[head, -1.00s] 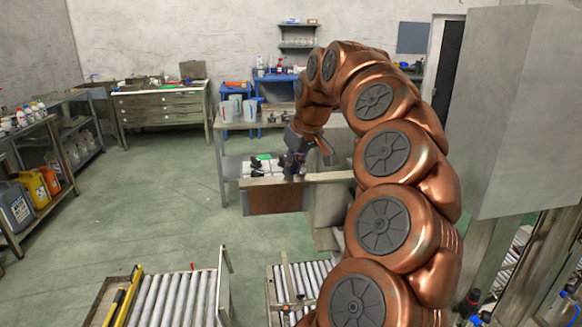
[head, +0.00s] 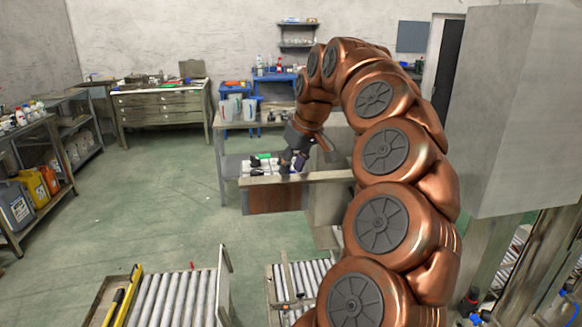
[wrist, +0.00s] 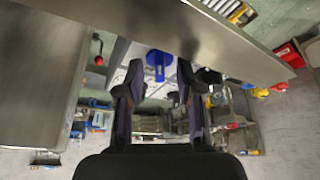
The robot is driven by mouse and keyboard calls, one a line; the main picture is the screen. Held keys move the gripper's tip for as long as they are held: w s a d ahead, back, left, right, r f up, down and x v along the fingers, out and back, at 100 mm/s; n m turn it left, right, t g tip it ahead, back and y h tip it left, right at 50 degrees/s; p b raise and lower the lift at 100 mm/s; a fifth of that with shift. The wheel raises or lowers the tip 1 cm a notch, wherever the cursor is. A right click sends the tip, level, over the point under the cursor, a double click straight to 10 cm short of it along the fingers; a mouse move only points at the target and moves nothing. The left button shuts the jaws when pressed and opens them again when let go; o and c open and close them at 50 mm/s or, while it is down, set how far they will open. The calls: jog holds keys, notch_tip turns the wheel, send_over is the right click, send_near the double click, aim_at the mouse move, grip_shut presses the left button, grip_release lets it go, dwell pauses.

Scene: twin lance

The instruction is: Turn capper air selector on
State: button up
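A blue knob or handle (wrist: 157,62) shows in the wrist view against a pale panel, just beyond the gap between my fingertips. I cannot tell for certain that it is the capper air selector. My gripper (wrist: 155,88) is open, its two dark fingers apart, with nothing seen between them. In the head view my gripper (head: 290,163) hangs by a grey bench-like unit with a brown front (head: 275,199). A green item (head: 262,157) and small dark parts lie beside it. The blue knob is not made out in the head view.
A metal beam (wrist: 215,40) crosses the wrist view close to my fingers. A red ball-ended lever (wrist: 98,60) stands left of the blue knob. Roller conveyors (head: 180,297) lie in front, and a large grey cabinet (head: 520,110) stands at right. The green floor at left is open.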

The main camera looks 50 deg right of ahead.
jog(key=v, duration=1.1)
jog(key=shift+r, duration=0.25)
jog(key=shift+s, duration=0.1)
jog(key=shift+a, duration=0.1)
jog(key=w+a+f+n+g, duration=0.15)
jog(key=a+f, duration=0.25)
jog(key=a, duration=0.8)
jog(key=a+f+n+g, duration=0.15)
jog(key=a+f, duration=0.35)
jog(key=a, duration=0.8)
jog(key=s+a+f+g, duration=0.1)
jog(key=s+a+f, duration=0.2)
jog(key=s+f, duration=0.3)
jog(key=s+a+f+g+p, duration=0.1)
jog(key=s+a+f, duration=0.3)
jog(key=s+f, duration=0.2)
jog(key=s+a+f+m+g, duration=0.1)
jog(key=s+a+f, duration=0.2)
jog(key=s+f, duration=0.4)
jog(key=shift+s+a+y+p, duration=0.15)
jog(key=shift+s+y+p, duration=0.1)
jog(key=shift+y+p, duration=0.1)
